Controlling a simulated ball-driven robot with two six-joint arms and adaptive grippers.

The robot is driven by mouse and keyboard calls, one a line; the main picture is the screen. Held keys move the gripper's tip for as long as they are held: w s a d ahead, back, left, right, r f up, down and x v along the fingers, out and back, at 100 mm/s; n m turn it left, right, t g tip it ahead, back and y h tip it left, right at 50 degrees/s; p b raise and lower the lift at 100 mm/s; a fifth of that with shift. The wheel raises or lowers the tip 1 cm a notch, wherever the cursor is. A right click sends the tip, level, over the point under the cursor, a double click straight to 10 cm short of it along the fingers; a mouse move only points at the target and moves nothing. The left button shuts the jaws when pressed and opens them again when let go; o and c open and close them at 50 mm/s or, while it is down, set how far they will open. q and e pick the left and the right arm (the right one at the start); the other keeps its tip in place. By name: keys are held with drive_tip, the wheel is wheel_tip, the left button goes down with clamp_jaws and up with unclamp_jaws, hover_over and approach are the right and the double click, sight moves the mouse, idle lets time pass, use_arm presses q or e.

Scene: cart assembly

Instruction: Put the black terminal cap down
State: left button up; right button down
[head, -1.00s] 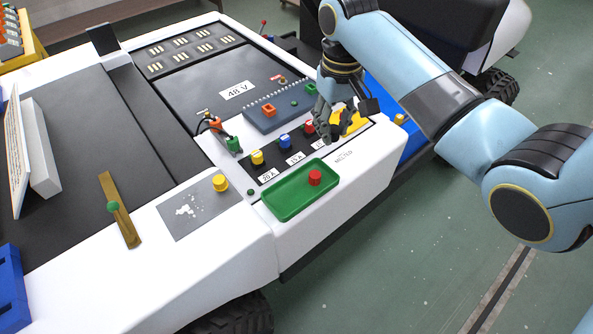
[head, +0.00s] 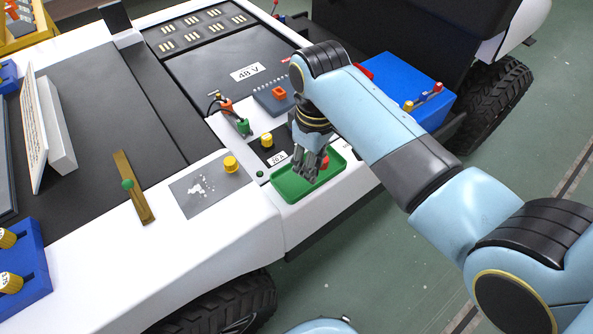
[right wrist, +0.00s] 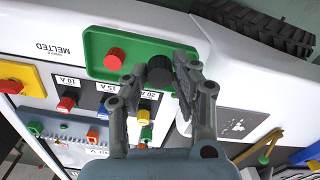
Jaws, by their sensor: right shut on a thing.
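The black terminal cap (right wrist: 160,71) is a dark round piece between the fingertips of my right gripper (right wrist: 157,80) in the right wrist view. The gripper is shut on it. In the head view my right gripper (head: 311,170) points down over the green tray (head: 284,186), and its fingers hide the cap. The tray also shows in the right wrist view (right wrist: 97,38). A red cap (right wrist: 114,58) stands in the tray beside the black one, apart from it; it is partly hidden in the head view (head: 325,162). I cannot tell whether the black cap touches the tray floor. My left gripper is not in view.
A yellow cap (head: 267,140) stands on the fuse panel behind the tray. Another yellow cap (head: 231,164) sits on the grey plate to the left. A green clip (head: 243,126) lies near the panel. The white cart edge drops off in front of the tray.

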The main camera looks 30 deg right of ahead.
sight(295, 183)
drive_tip(key=w+a+f, duration=0.2)
drive_tip(key=w, duration=0.1)
drive_tip(key=shift+w+f, duration=0.1)
drive_tip(key=shift+f, duration=0.1)
wheel_tip(295, 183, down, 4)
drive_tip(key=shift+a+r+b, duration=0.1)
drive_tip(key=shift+b, duration=0.4)
drive_tip(key=shift+f, duration=0.2)
drive_tip(key=c, duration=1.3)
unclamp_jaws()
drive_tip(key=shift+r, duration=0.1)
wheel_tip(295, 183, up, 12)
drive_tip(key=shift+r+p, duration=0.1)
drive_tip(key=shift+p, duration=0.75)
